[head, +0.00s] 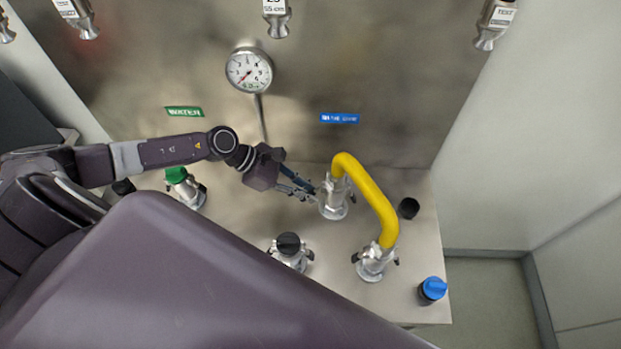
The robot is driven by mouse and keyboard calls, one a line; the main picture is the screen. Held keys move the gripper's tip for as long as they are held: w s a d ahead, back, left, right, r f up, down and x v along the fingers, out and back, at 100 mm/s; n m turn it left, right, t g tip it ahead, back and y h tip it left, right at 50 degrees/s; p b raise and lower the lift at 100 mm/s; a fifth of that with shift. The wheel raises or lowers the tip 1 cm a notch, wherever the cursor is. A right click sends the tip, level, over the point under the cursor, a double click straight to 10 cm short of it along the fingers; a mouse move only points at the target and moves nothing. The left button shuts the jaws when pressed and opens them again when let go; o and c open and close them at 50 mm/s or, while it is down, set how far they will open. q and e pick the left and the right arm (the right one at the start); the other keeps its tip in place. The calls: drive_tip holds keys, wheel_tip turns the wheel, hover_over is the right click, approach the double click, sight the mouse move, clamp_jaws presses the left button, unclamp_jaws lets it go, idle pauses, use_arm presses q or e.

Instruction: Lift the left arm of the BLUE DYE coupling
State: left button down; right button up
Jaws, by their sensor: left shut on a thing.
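The BLUE DYE coupling (334,205) is a metal fitting on the steel bench, below a blue label (340,118) whose small print is hard to read. One end of a yellow hose (368,190) sits on top of it. My left gripper (308,190) reaches in from the left and is shut at the coupling's left side, on its left arm. The fingers largely hide that arm, so its exact angle cannot be told. My right gripper is not in view.
The hose's other end joins a second metal coupling (373,264) at front right. A black-capped fitting (289,250) stands in front, a green-capped one (183,185) at left. A blue cap (432,290) and black cap (408,208) are at right. A gauge (249,71) stands behind.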

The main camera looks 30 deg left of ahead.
use_arm(q)
wheel_tip(320, 180, up, 2)
drive_tip(key=y+p, duration=0.1)
drive_tip(key=p, duration=0.1)
drive_tip(key=g+y+p, duration=0.1)
drive_tip(key=y+p, duration=0.1)
drive_tip(key=p, duration=0.1)
drive_tip(key=shift+a+r+g, duration=0.15)
drive_tip(key=shift+r+g, duration=0.05)
drive_tip(key=shift+g, duration=0.1)
drive_tip(key=shift+y+p, duration=0.4)
drive_tip(key=shift+p, duration=0.1)
drive_tip(key=shift+a+r+g+y, duration=0.1)
drive_tip(key=shift+r+g+y, duration=0.1)
drive_tip(key=shift+g+y, duration=0.4)
drive_tip(key=shift+r+g+y, duration=0.3)
drive_tip(key=shift+y, duration=0.5)
drive_tip(key=shift+r+g+y, duration=0.3)
drive_tip(key=shift+y, duration=0.5)
drive_tip(key=shift+s, duration=0.1)
drive_tip(key=c, duration=1.9)
unclamp_jaws()
